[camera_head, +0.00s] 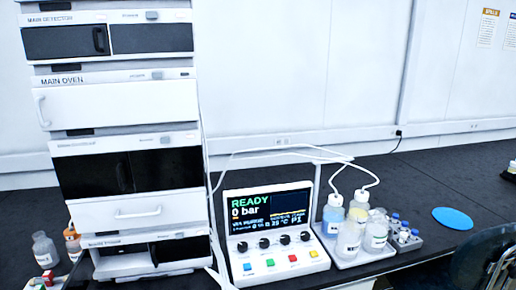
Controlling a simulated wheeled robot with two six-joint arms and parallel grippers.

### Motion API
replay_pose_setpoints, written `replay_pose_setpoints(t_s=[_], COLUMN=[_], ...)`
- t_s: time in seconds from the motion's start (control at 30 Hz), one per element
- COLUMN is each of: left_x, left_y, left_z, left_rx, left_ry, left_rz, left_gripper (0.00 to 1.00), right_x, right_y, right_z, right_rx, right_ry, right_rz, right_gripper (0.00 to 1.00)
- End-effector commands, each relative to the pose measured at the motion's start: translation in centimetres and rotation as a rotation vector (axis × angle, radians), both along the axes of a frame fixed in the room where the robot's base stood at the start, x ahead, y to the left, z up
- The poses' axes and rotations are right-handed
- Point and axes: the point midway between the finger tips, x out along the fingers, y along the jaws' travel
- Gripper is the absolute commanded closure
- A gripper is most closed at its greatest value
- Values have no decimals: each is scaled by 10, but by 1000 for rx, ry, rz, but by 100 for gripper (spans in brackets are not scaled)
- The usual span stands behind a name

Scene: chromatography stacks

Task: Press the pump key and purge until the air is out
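A white control console (276,236) stands on the black bench, right of the tall instrument stack. Its screen (270,208) reads "READY" in green and "0 bar" in white; smaller text below is too small to read surely. Under the screen is a row of black knobs (264,243). I cannot tell which one is the pump key. White tubes run from the stack to capped bottles (333,213) on a tray. Neither of my grippers shows.
The instrument stack (124,206) rises at left, with loose bottles (44,250) beside it. Bottles and small vials (395,222) stand on trays right of the console. A blue disc (452,218) lies farther right. A chair (490,258) stands at the right front.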

Motion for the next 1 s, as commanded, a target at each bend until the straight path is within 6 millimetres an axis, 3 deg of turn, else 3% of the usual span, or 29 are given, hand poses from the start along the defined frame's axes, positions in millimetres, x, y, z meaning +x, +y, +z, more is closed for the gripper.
replay_pose_setpoints(t_s=[0.23, 0.57, 1.0], left_x=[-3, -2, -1], left_y=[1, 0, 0], left_z=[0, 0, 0], left_rx=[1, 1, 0], left_ry=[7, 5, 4], left_rz=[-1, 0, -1], left_gripper=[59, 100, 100], right_x=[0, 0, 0], right_y=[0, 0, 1], right_z=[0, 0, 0], right_rx=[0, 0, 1], right_ry=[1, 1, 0], right_rz=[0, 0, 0], right_gripper=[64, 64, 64])
